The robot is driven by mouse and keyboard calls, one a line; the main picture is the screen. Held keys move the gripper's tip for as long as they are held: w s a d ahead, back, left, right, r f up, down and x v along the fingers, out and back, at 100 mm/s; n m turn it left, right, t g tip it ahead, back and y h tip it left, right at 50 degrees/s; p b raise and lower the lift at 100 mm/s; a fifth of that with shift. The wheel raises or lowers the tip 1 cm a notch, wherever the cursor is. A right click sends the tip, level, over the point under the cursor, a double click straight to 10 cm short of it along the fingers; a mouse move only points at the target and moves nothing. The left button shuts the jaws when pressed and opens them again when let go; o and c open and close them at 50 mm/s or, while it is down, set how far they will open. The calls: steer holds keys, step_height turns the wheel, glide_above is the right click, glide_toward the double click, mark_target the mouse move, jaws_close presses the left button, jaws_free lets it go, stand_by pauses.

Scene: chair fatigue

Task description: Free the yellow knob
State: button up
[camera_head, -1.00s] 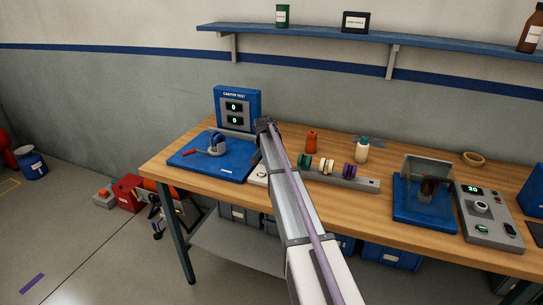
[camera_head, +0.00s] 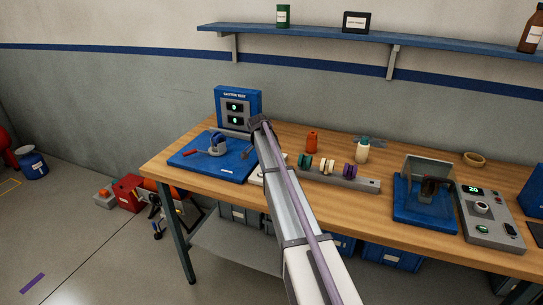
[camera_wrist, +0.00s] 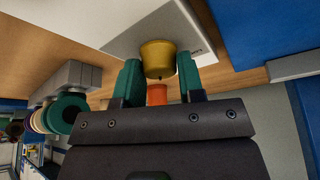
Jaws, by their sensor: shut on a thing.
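The yellow knob (camera_wrist: 158,58) sits at the face of a pale grey block (camera_wrist: 165,30) in the wrist view. My gripper (camera_wrist: 160,76) has its two green fingers on either side of the knob and is shut on it. Whether the knob still touches the block is hard to tell. In the head view my arm hides the gripper and the knob; a pale edge of the block (camera_head: 256,176) shows left of the arm.
A blue base with a grey fixture and red lever (camera_head: 215,152) is left of the arm, before a blue display panel (camera_head: 237,108). A rack of coloured wheels (camera_head: 340,178), an orange bottle (camera_head: 312,142) and a blue-based machine (camera_head: 425,205) stand to the right.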

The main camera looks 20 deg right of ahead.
steer(key=o, duration=0.9)
steer(key=p+v, duration=1)
steer(key=shift+r, duration=0.4)
steer(key=shift+a, duration=0.1)
